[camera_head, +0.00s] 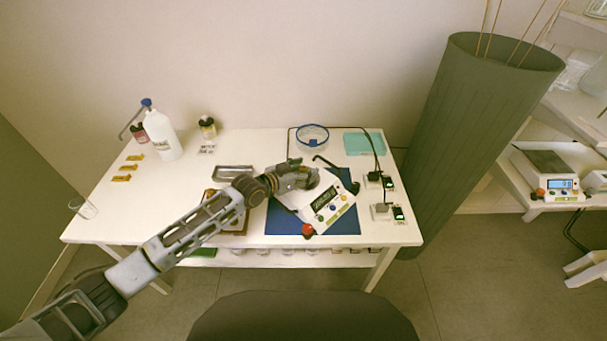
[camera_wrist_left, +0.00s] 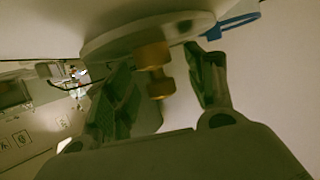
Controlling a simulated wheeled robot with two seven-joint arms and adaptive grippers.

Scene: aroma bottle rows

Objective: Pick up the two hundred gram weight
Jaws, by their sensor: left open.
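A small brass weight (camera_wrist_left: 154,68), waisted in the middle, shows in the left wrist view against the pale round pan (camera_wrist_left: 130,37) of a scale. It appears to stand on the pan. I cannot read any marking on it. My left gripper (camera_head: 305,178) reaches over the white scale (camera_head: 325,206) in the head view and hides the weight there. In the left wrist view the fingers of my left gripper (camera_wrist_left: 168,85) are open, one on each side of the weight, with a gap visible at the right finger. My right gripper is not in view.
The scale sits on a blue mat (camera_head: 347,226). Small devices with green displays (camera_head: 399,214) and a black cable are at the right. A glass dish (camera_head: 312,139) and turquoise box (camera_head: 364,144) are behind. A white bottle (camera_head: 162,136) stands at the back left.

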